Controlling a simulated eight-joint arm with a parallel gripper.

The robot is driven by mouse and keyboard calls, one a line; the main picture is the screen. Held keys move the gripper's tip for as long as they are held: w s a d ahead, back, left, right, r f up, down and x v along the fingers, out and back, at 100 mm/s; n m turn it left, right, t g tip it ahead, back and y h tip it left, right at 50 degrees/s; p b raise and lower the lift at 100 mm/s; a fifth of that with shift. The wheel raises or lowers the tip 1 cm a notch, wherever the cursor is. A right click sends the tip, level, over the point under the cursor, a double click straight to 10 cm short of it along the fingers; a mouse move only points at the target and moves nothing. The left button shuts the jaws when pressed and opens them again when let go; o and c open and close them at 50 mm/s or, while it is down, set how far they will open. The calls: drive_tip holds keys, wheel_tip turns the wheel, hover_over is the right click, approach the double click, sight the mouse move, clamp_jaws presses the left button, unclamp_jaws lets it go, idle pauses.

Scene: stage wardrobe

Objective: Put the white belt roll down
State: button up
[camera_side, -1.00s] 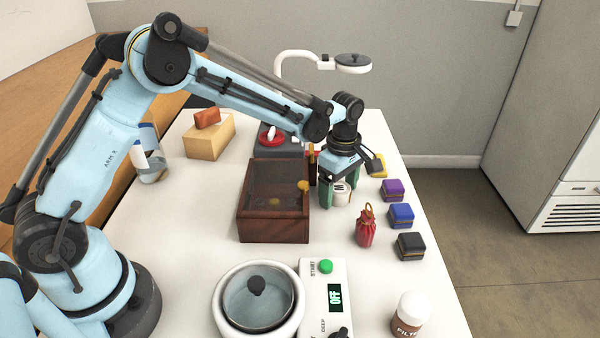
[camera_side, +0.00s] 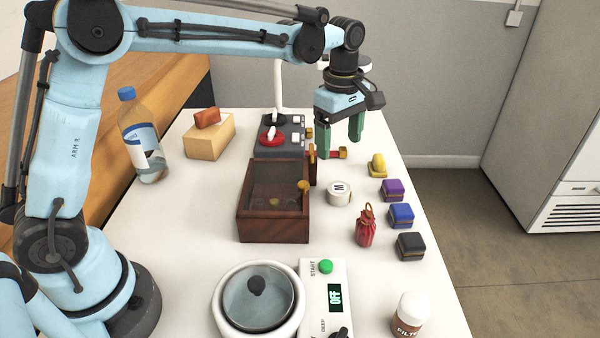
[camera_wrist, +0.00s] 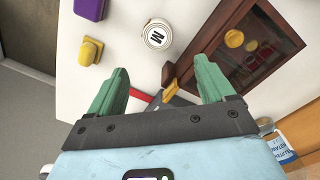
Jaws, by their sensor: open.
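The white belt roll (camera_side: 339,193), marked with an M, lies flat on the white table just right of the dark wooden box. It also shows in the wrist view (camera_wrist: 157,34), beyond my fingertips and apart from them. My gripper (camera_side: 339,150) is open, with its green fingers pointing down, raised above the table behind the roll. In the wrist view my gripper (camera_wrist: 162,80) has its two fingers spread wide, with nothing held between them.
The wooden box (camera_side: 273,226) has a glass lid. A red pouch (camera_side: 366,227), a yellow item (camera_side: 377,165) and purple, blue and black boxes (camera_side: 410,246) stand to the right. A pot (camera_side: 258,300) is in front. Bare table surrounds the roll.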

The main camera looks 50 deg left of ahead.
drive_tip(key=s+a+m+t, duration=0.2)
drive_tip(key=s+m, duration=0.3)
drive_tip(key=s+a+m+t, duration=0.2)
drive_tip(key=s+m, duration=0.3)
drive_tip(key=s, duration=0.1)
drive_tip(key=s+a+r+m+t, duration=0.1)
drive_tip(key=s+a+m+t, duration=0.1)
drive_tip(key=s+m, duration=0.3)
drive_tip(key=shift+s+a+m, duration=0.2)
drive_tip(key=shift+s+m, duration=0.2)
drive_tip(key=shift+s, duration=0.35)
drive_tip(key=shift+s+a+f+m+t, duration=0.1)
drive_tip(key=shift+s+f+m+t, duration=0.3)
drive_tip(key=shift+m, duration=0.2)
drive_tip(key=shift+r, duration=0.1)
